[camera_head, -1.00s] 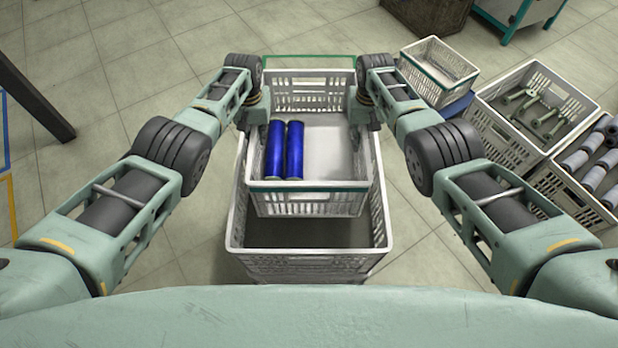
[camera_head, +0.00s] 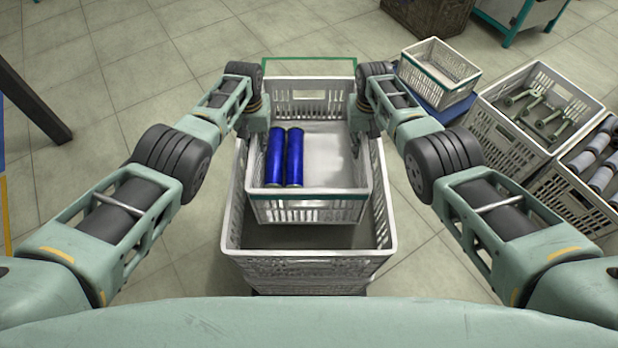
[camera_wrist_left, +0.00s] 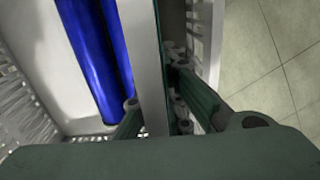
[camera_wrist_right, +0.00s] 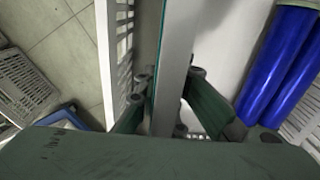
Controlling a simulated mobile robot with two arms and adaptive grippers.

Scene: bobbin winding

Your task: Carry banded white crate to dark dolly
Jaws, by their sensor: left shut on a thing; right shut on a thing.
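The banded white crate (camera_head: 308,209) has slatted walls and a teal band along its rim. Two blue bobbins (camera_head: 285,158) lie side by side in its left half; its right half is empty. My left gripper (camera_head: 257,120) is shut on its left wall, which passes between the fingers in the left wrist view (camera_wrist_left: 163,105). My right gripper (camera_head: 364,120) is shut on its right wall, as in the right wrist view (camera_wrist_right: 170,105). The crate is over a larger open white crate (camera_head: 300,270); contact cannot be told. A dark edge (camera_head: 310,293) shows beneath the larger crate; no whole dark dolly is visible.
At right, a small teal-banded crate (camera_head: 428,87) stands on a blue base (camera_head: 452,110). Beside it are a crate of green-grey parts (camera_head: 503,140) and grey bobbins (camera_head: 602,178). A green outline (camera_head: 310,59) lies behind the held crate. A dark post (camera_head: 35,110) is at left.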

